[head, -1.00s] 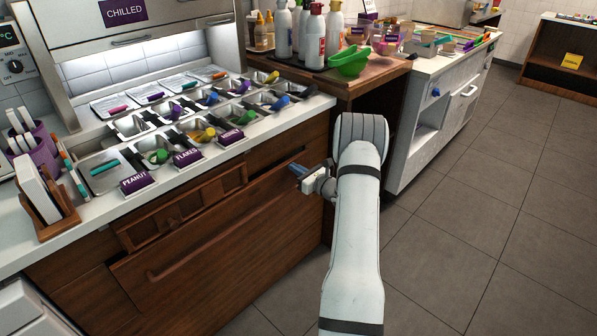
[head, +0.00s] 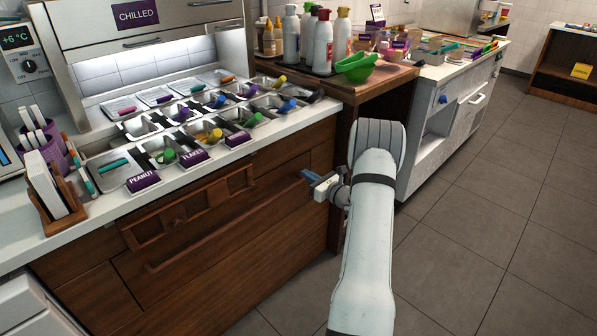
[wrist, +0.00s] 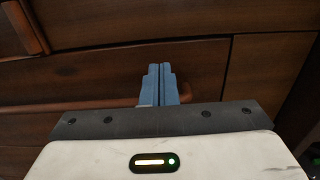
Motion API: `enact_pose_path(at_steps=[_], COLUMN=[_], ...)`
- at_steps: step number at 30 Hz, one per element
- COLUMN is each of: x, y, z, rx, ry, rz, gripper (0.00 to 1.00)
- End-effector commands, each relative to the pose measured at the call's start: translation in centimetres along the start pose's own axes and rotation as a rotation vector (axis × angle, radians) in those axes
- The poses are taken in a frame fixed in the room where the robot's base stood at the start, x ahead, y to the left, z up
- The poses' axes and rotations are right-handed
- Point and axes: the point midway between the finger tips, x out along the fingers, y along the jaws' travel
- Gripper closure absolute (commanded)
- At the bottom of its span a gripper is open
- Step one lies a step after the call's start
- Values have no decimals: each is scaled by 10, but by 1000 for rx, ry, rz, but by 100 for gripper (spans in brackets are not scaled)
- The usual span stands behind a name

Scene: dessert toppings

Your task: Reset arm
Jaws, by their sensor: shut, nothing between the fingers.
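My gripper (head: 308,176) is in front of the wooden drawer fronts below the counter, to the right of the long drawer handle in the head view. Its blue fingers are together and empty; they also show in the wrist view (wrist: 159,84), pointing at the dark wood. My white arm rises from the bottom of the head view and bends at the elbow. The wrist view shows part of a wooden handle (wrist: 188,84) behind the fingertips; I cannot tell whether they touch it.
The white counter (head: 225,165) holds metal topping bins with coloured scoops, and PEANUT (head: 143,181) and FLAKES (head: 193,157) labels. Bottles (head: 323,42) and green bowls (head: 357,67) stand on the wooden side table. A white cabinet (head: 432,150) is at right. The tiled floor (head: 490,220) is clear.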

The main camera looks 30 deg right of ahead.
Motion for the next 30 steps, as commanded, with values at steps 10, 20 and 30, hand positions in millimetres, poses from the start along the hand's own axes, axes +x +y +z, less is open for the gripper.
enact_pose_path(at_steps=[10, 20, 30], x=[-66, -76, -43], y=[0, 2, 130], z=[0, 0, 105], rx=[2, 0, -250], ry=[3, 3, 113], rz=[-1, 5, 418], gripper=[100, 100, 100])
